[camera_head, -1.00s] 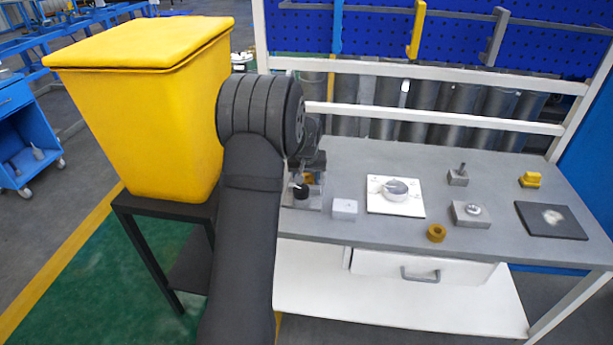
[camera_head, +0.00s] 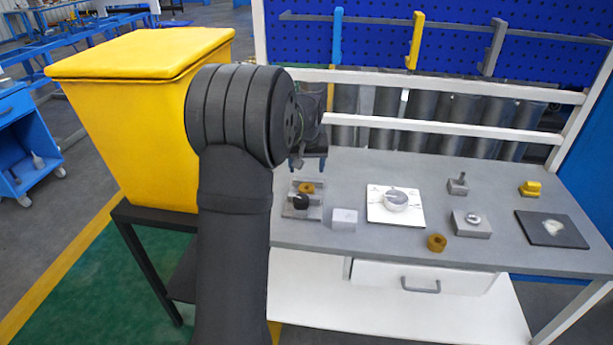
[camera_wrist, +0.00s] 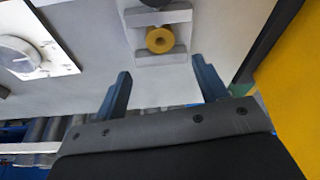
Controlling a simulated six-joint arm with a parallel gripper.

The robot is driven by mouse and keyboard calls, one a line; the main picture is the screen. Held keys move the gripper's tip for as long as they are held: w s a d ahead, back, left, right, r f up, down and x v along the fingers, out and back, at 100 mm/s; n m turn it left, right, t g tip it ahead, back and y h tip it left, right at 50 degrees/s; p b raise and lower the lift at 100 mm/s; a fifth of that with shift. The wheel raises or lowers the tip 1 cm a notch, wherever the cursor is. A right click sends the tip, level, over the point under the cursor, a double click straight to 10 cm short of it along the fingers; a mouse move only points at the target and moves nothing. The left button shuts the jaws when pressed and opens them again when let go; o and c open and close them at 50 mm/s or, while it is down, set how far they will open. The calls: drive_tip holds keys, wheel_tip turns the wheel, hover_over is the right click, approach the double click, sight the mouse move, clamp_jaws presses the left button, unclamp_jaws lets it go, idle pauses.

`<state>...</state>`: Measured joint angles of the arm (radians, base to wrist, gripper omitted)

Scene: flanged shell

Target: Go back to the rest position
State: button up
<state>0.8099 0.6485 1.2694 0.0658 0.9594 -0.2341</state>
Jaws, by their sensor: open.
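My gripper (camera_head: 308,165) is at the left end of the grey workbench (camera_head: 390,240), raised above it and largely hidden by my arm in the head view. In the wrist view its two fingers (camera_wrist: 160,90) are spread apart with nothing between them. A grey fixture (camera_head: 318,212) with a brass ring (camera_head: 306,188) and a black round part (camera_head: 301,202) stands on the bench below. The ring also shows in the wrist view (camera_wrist: 160,40), beyond the fingertips and apart from them.
A yellow bin (camera_head: 140,110) stands close left of my arm. On the bench are a white plate with a round metal part (camera_head: 396,204), a light block (camera_head: 344,219), another brass ring (camera_head: 437,242), a grey block (camera_head: 472,224), a yellow part (camera_head: 529,188) and a dark pad (camera_head: 552,229).

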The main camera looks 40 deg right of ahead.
sight(306, 185)
drive_tip(key=shift+v, duration=0.9)
drive_tip(key=shift+f, duration=0.15)
drive_tip(key=x, duration=1.1)
drive_tip(key=shift+w+f, duration=0.15)
drive_tip(key=shift+f, duration=0.1)
drive_tip(key=shift+w+d, duration=0.1)
drive_tip(key=shift+r, duration=1.75)
